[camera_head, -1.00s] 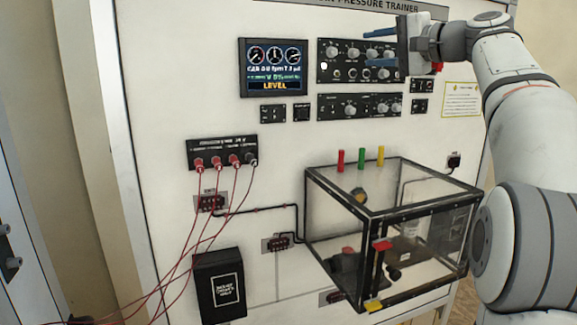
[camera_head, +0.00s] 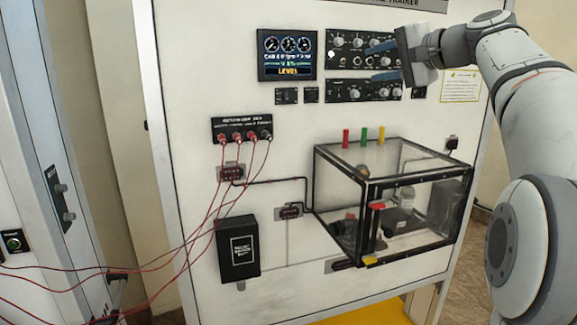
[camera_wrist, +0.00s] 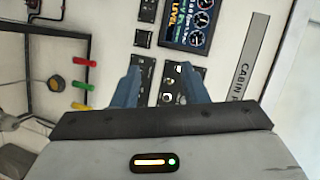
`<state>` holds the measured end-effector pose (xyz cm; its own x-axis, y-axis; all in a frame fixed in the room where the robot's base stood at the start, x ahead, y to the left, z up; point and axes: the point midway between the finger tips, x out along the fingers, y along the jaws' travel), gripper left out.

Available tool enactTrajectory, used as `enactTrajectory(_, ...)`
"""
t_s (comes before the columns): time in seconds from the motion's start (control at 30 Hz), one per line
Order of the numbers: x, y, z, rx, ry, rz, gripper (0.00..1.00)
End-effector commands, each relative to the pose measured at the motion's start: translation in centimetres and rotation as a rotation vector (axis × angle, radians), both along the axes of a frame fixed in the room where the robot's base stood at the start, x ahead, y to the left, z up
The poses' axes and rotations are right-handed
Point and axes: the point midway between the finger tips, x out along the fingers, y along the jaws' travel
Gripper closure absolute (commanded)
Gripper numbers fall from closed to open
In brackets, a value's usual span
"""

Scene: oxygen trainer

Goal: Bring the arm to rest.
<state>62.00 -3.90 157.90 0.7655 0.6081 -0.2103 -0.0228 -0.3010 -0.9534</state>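My gripper (camera_head: 374,61) is at the upper right in the head view, in front of the trainer panel's knob rows. Its two blue fingers are apart with nothing between them. In the wrist view my gripper (camera_wrist: 157,80) also shows open, its fingers pointing at the panel. The upper knob panel (camera_head: 341,56) and the lower knob panel (camera_head: 345,92) are partly covered by the fingers. I cannot tell whether the fingertips touch the panel. My arm reaches up along the right side of the picture.
A clear box with a black frame (camera_head: 318,180) juts from the panel below my arm. Red cables (camera_head: 190,255) run from a jack block (camera_head: 242,129) to the lower left. A lit display (camera_head: 287,54) is left of the knobs. Floor shows at the right.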

Motion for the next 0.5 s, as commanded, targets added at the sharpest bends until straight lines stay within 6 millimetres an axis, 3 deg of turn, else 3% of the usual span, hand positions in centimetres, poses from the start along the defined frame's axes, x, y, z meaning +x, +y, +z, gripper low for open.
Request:
enactTrajectory(0.27,-2.9,2.6,-7.5,-0.171,0.134,-0.011,0.60)
enactTrajectory(0.37,-5.4,3.8,-12.0,-0.280,0.205,0.000,0.60)
enactTrajectory(0.5,-10.4,5.2,-19.6,-0.479,0.308,0.039,0.60)
